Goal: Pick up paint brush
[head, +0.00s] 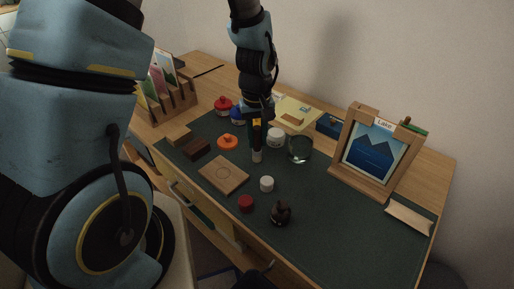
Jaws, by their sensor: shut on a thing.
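My gripper (257,124) points down over the middle of the desk, between the orange pot and the glass jar. It is shut on a slim, upright thing that seems to be the paint brush (257,146). This is dark above with a pale grey lower end. The lower end is close to the green mat, and I cannot tell whether it touches. The jaws are small and dark here, so the exact grip is hidden.
A glass jar (300,149) and a white pot (276,137) stand just right of my gripper. A wooden block (223,175), white pot (267,184), red pot (246,204) and dark object (281,213) lie nearer. A framed lake picture (374,150) stands right. The mat's front right is clear.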

